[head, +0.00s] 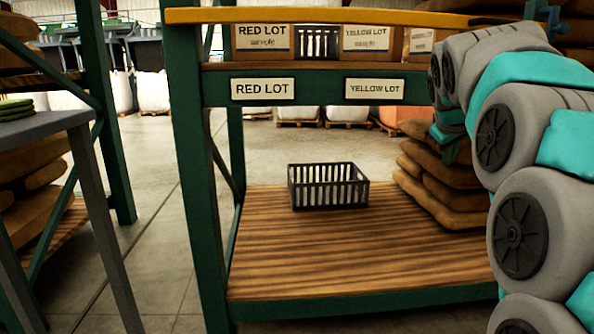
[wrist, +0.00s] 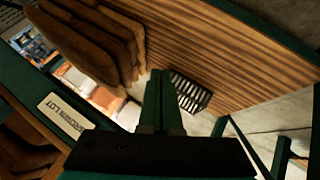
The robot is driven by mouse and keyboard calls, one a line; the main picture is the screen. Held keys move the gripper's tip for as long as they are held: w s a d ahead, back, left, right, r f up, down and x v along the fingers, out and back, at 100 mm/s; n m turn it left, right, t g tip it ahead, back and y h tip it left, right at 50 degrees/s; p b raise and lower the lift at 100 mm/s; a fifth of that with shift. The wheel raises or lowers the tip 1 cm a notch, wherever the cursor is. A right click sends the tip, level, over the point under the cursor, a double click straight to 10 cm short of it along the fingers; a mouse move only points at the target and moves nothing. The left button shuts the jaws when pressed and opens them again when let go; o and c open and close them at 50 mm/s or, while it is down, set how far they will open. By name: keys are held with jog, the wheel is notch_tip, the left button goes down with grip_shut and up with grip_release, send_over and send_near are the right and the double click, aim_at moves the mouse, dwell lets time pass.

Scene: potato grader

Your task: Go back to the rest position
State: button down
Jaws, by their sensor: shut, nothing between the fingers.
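My gripper (wrist: 160,75) shows in the wrist view with its two dark green fingers together and nothing between them. In the head view my arm fills the right side, and I cannot clearly make out the fingers there. A black slatted crate (head: 328,187) stands on the wooden lower shelf (head: 350,255) of the green rack. The crate (wrist: 190,92) also shows in the wrist view just right of the fingertips, with the shelf boards (wrist: 215,50) around it. My gripper looks apart from both.
Brown sacks (head: 437,185) are stacked on the shelf's right side. The upper shelf carries RED LOT (head: 262,88) and YELLOW LOT (head: 375,88) labels, boxes and another black crate (head: 318,42). A grey table (head: 45,125) stands left. Floor (head: 150,200) between table and rack is clear.

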jog(key=s+a+f+g+y, duration=0.1)
jog(key=s+a+f+g, duration=0.1)
jog(key=s+a+f, duration=0.45)
jog(key=s+a+f+g+y, duration=0.2)
jog(key=s+a+f, duration=0.1)
jog(key=s+f, duration=0.6)
jog(key=s+a+f+m+g, duration=0.1)
jog(key=s+a+f+g, duration=0.15)
jog(key=s+f, duration=0.45)
jog(key=s+a+f+m+g+y, duration=0.1)
jog(key=s+a+f, duration=0.2)
jog(key=s, duration=0.8)
jog(key=s+a+f+m+g, duration=0.1)
jog(key=s+a+f+g, duration=0.1)
jog(key=s+f, duration=0.45)
notch_tip(320, 180, up, 15)
jog(key=s+p, duration=0.1)
jog(key=p, duration=1.3)
jog(key=shift+s+p, duration=0.3)
jog(key=shift+p, duration=0.05)
jog(key=shift+r, duration=0.1)
